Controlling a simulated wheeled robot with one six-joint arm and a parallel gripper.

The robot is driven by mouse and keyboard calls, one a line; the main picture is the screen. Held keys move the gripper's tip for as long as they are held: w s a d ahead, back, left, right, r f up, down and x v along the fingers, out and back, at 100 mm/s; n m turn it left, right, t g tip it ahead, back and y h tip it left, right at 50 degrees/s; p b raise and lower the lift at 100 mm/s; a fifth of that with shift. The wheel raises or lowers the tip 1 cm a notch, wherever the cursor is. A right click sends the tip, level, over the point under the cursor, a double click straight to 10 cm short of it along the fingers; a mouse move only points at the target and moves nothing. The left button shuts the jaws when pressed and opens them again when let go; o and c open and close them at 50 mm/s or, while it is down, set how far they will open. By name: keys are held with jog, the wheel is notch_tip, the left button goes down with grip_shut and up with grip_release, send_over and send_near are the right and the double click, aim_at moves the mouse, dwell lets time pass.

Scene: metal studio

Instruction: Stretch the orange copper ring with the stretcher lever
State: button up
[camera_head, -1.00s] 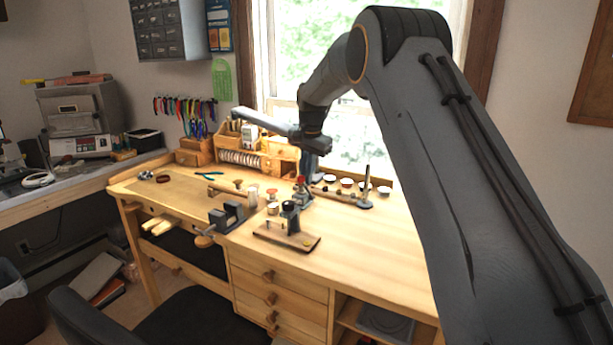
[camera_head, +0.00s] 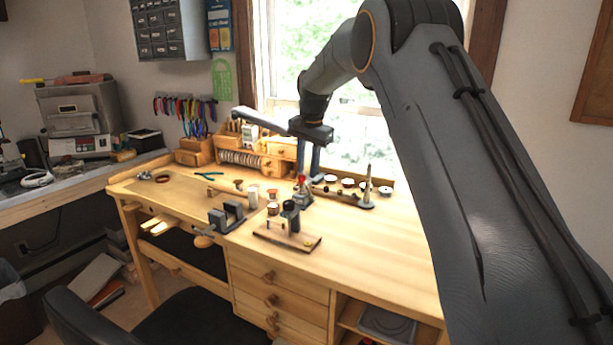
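My gripper (camera_head: 308,170) points down over the back of the wooden bench, by the window. Its two dark fingers show a gap between them, and I see nothing held. A small orange-brown ring-like thing (camera_head: 162,179) lies at the far left of the bench; it may be the copper ring, but it is too small to be sure. A device on a wooden base (camera_head: 272,236), with a dark upright post (camera_head: 291,216), stands near the bench's front edge; it may be the stretcher, and I cannot make out its lever. My gripper is behind and above it.
A grey vise (camera_head: 228,217) sits left of the device. A red-topped item (camera_head: 301,181) stands just below my gripper. A pointed upright rod (camera_head: 368,188) and small cups (camera_head: 347,183) stand at the back right. The bench's right part (camera_head: 365,240) is clear.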

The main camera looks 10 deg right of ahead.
jog(key=shift+b+v, duration=0.55)
jog(key=shift+v, duration=1.85)
jog(key=s+d+f+n, duration=0.2)
jog(key=s+f, duration=0.4)
jog(key=s, duration=0.8)
jog(key=s+d+f+n+g, duration=0.1)
jog(key=s+d+f+n, duration=0.2)
jog(key=s, duration=1.1)
jog(key=s+d+f+n, duration=0.2)
jog(key=s+f, duration=0.7)
jog(key=s, duration=0.5)
jog(key=shift+s+d+n+h, duration=0.3)
jog(key=shift+s+d+n, duration=0.1)
jog(key=shift+n, duration=0.2)
